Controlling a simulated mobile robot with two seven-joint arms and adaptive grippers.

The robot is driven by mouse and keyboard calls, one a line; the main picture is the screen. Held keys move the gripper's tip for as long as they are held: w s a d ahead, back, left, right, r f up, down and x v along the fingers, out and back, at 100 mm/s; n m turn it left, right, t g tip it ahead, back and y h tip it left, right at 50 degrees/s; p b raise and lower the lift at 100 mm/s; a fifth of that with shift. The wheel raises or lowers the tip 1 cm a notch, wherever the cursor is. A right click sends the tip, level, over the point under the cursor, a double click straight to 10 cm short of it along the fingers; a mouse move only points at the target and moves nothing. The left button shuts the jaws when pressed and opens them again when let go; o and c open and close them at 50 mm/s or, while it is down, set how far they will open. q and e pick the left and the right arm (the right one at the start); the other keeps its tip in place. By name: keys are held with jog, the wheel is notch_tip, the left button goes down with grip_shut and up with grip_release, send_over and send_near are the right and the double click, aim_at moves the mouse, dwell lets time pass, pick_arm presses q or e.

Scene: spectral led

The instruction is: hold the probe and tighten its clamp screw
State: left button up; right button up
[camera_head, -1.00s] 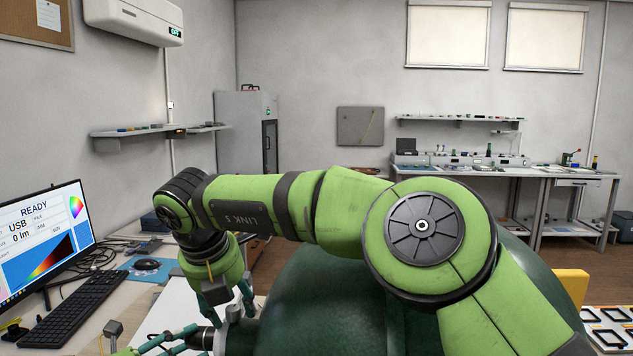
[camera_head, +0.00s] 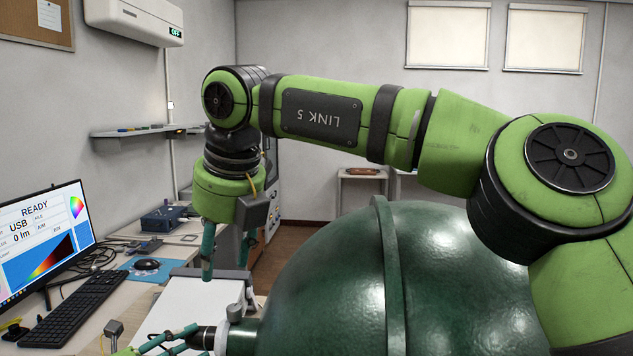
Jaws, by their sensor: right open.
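The black probe (camera_head: 206,338) lies level at the bottom of the head view, its right end at the port of the large green sphere (camera_head: 330,290). A small grey knob, seemingly the clamp screw (camera_head: 235,312), stands upright on top of the port. My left gripper (camera_head: 190,339) comes in at the bottom left, its teal fingers on either side of the probe and closed on it. My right gripper (camera_head: 228,272) points down, open and empty, above the knob and apart from it. The fingertips partly hide the probe.
The desk (camera_head: 110,325) at left holds a monitor (camera_head: 45,240), a keyboard (camera_head: 75,312), a mouse (camera_head: 147,264) and a blue box (camera_head: 163,218). The sphere fills the lower middle.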

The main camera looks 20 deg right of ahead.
jog(key=w+d+r+m+y, duration=0.3)
jog(key=w+d+r+y, duration=0.1)
jog(key=d+r+y, duration=1.1)
jog(key=shift+w+r+m+y, duration=0.2)
jog(key=shift+r+m+y, duration=0.1)
jog(key=shift+m+y, duration=0.1)
